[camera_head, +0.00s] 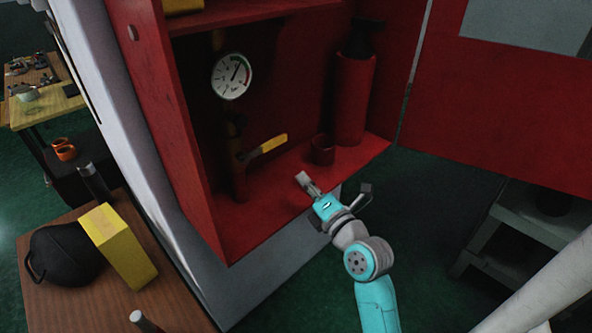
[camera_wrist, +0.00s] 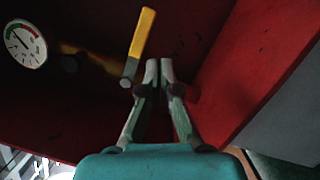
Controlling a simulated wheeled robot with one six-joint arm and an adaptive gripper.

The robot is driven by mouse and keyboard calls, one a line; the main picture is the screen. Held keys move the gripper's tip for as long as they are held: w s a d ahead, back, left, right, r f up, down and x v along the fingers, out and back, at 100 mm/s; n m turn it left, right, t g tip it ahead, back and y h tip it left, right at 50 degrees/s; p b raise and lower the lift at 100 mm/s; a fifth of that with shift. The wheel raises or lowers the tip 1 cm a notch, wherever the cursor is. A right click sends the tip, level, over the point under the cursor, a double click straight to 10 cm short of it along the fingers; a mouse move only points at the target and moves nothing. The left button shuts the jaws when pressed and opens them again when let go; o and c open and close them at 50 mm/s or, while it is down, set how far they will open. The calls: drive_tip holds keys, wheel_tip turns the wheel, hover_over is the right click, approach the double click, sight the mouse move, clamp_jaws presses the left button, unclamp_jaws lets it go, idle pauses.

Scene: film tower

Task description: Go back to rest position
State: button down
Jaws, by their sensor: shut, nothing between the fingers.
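My gripper (camera_head: 303,180) is shut and empty in front of the open red cabinet (camera_head: 225,245), near its bottom front edge. In the wrist view my gripper's two fingertips (camera_wrist: 159,66) are together with nothing between them. A valve with a yellow lever handle (camera_head: 268,146) stands inside the cabinet, behind my gripper. The yellow handle also shows in the wrist view (camera_wrist: 142,33), just left of the fingertips and apart from them in the picture.
A round gauge (camera_head: 231,76) sits above the valve. A red extinguisher (camera_head: 353,98) and a small red cup (camera_head: 323,150) stand on the cabinet floor. The open red door (camera_head: 505,100) is at right, above grey steps (camera_head: 530,226). A wooden table (camera_head: 60,305) holds a yellow block (camera_head: 118,246).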

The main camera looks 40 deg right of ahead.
drive_tip(key=shift+s+a, duration=0.15)
drive_tip(key=shift+s, duration=0.5)
